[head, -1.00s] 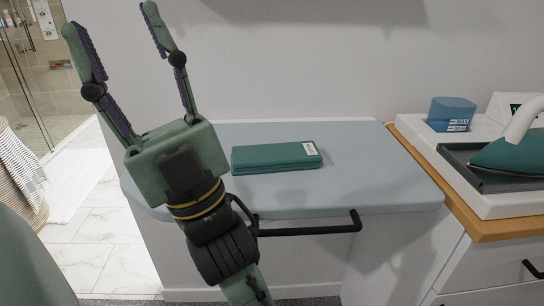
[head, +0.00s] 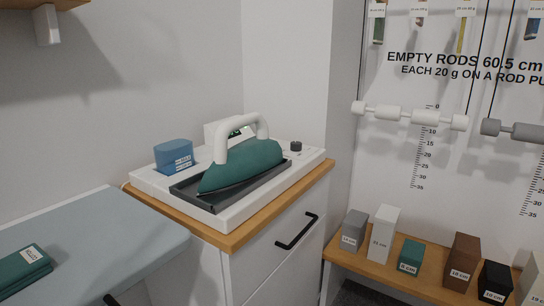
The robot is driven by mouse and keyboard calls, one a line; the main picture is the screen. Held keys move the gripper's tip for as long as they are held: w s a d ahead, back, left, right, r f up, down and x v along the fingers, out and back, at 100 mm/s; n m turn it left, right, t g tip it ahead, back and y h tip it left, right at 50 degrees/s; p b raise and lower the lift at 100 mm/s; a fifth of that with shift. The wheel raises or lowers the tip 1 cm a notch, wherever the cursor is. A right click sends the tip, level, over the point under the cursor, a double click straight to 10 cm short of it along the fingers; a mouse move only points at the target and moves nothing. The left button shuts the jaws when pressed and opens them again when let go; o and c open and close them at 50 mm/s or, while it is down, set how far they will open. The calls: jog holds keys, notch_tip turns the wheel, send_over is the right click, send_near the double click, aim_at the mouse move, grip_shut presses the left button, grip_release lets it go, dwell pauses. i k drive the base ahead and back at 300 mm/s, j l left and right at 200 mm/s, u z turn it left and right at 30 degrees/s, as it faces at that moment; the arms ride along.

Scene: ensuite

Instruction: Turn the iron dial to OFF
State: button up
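A green iron (head: 245,164) with a white handle rests in a dark tray (head: 212,203) on a white station base (head: 302,163), on a wooden-topped cabinet. A small black dial (head: 296,146) stands on the right rear part of the base. Small marks beside the dial are too small to read, and its setting cannot be told. My gripper is not in the current head view.
A folded green cloth (head: 22,268) lies on the blue-grey board (head: 130,238). Labelled blocks (head: 409,256) line a wooden shelf at right.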

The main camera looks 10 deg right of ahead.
aim_at(295, 146)
jog(key=i+l+z, duration=0.85)
jog(key=i+j+z, duration=0.1)
jog(key=i+j, duration=0.2)
jog(key=i, duration=0.25)
